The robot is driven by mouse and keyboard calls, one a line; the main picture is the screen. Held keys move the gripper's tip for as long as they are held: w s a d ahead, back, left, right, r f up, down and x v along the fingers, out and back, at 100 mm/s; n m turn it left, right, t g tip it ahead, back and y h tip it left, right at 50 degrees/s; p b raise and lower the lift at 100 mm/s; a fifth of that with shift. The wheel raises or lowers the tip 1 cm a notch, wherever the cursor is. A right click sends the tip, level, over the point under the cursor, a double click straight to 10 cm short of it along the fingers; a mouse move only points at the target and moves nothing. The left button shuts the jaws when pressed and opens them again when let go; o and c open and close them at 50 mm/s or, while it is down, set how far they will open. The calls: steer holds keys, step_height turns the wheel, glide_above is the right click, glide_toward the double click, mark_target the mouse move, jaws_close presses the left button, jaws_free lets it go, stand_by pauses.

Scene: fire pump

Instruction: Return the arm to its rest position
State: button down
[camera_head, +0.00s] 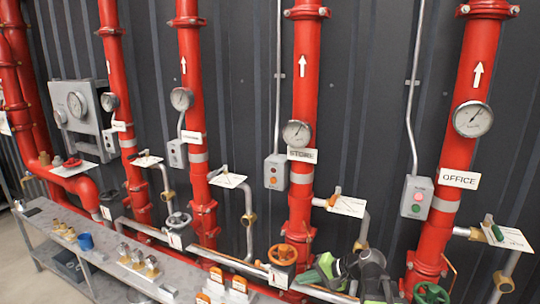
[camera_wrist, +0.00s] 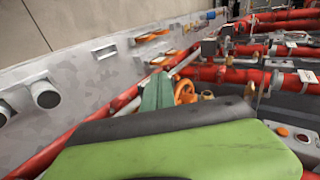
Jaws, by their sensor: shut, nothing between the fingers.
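My gripper (camera_head: 324,272) shows low in the head view, right of centre, with green and dark grey parts. It is in front of the STORE riser's lower end, close to the right of the orange valve wheel (camera_head: 283,254). My dark arm link is beside it at the bottom edge. In the wrist view, my green and dark gripper (camera_wrist: 157,92) fills the lower middle. Its fingers are together with nothing between them. The orange valve wheel (camera_wrist: 185,92) shows just beyond the fingertips; I cannot tell whether they touch.
Red risers stand along the dark ribbed wall, including the OFFICE pipe (camera_head: 470,110). Control boxes (camera_head: 417,197), gauges (camera_head: 297,133) and a green valve wheel (camera_head: 431,293) stick out nearby. A grey bench (camera_head: 60,225) with brass fittings and a blue cup (camera_head: 86,242) runs along the front left.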

steer(key=s+a+f+n+g+h, duration=0.35)
steer(key=s+f+h, duration=0.25)
steer(key=s+f, duration=0.2)
steer(key=s+d+f+n+g+h, duration=0.1)
steer(key=s+d+h, duration=0.2)
steer(key=d, duration=0.5)
steer(key=shift+s+d+n, duration=0.15)
steer(key=shift+d+n, duration=0.1)
steer(key=shift+n, duration=0.1)
